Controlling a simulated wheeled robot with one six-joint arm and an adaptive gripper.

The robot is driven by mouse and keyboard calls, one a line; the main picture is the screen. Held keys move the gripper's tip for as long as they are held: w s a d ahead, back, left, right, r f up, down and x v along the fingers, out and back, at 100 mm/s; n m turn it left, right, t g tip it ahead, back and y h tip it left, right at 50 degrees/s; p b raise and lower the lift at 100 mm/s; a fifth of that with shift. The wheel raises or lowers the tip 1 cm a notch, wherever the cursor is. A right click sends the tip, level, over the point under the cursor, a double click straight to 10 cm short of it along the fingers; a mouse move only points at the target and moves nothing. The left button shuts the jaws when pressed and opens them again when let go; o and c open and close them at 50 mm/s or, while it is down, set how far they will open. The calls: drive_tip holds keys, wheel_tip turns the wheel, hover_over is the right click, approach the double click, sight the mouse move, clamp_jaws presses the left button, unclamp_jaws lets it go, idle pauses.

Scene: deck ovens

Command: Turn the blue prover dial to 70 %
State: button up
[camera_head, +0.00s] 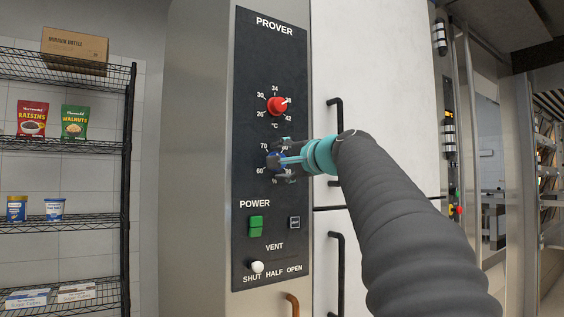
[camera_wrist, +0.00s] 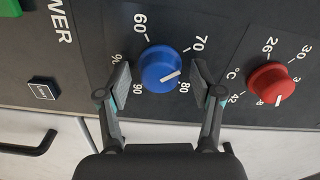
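My gripper (camera_wrist: 161,76) is open, one finger on each side of the dial, with a visible gap on both sides. In the head view, the dial (camera_head: 273,161) is partly hidden behind my gripper (camera_head: 283,160), which reaches it from the right. The 60 and 70 labels show left of it there.
The red temperature dial (camera_head: 277,105) is just above the blue dial. The green power switch (camera_head: 256,225), a small dark button (camera_head: 294,222) and the white vent knob (camera_head: 257,267) are below. Black door handles (camera_head: 335,120) stand to the right. A wire shelf (camera_head: 70,146) is at left.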

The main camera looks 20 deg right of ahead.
drive_tip(key=s+d, duration=0.2)
drive_tip(key=s, duration=0.9)
drive_tip(key=shift+s+d, duration=0.2)
drive_tip(key=shift+s, duration=0.2)
drive_tip(key=s+a+f+n+g, duration=0.2)
drive_tip(key=a+f, duration=0.2)
drive_tip(key=f, duration=0.5)
drive_tip(key=s+a+f+n+g, duration=0.2)
drive_tip(key=a+f+g, duration=0.15)
drive_tip(key=f, duration=0.45)
drive_tip(key=s+a+f+n+g, duration=0.1)
drive_tip(key=a+f+n, duration=0.1)
drive_tip(key=a+f, duration=0.5)
drive_tip(key=s+f+n+g+h, duration=0.1)
drive_tip(key=s+f+n, duration=0.1)
drive_tip(key=s+f, duration=0.3)
drive_tip(key=s+f+n+g+h, duration=0.1)
drive_tip(key=s+f, duration=0.4)
drive_tip(key=f, duration=0.7)
drive_tip(key=s+f+n+g+h, duration=0.1)
drive_tip(key=s+f+n+g, duration=0.2)
drive_tip(key=f, duration=0.6)
drive_tip(key=shift+s+a+f+n, duration=0.25)
drive_tip(key=shift+s+n, duration=0.65)
drive_tip(key=shift+s, duration=0.35)
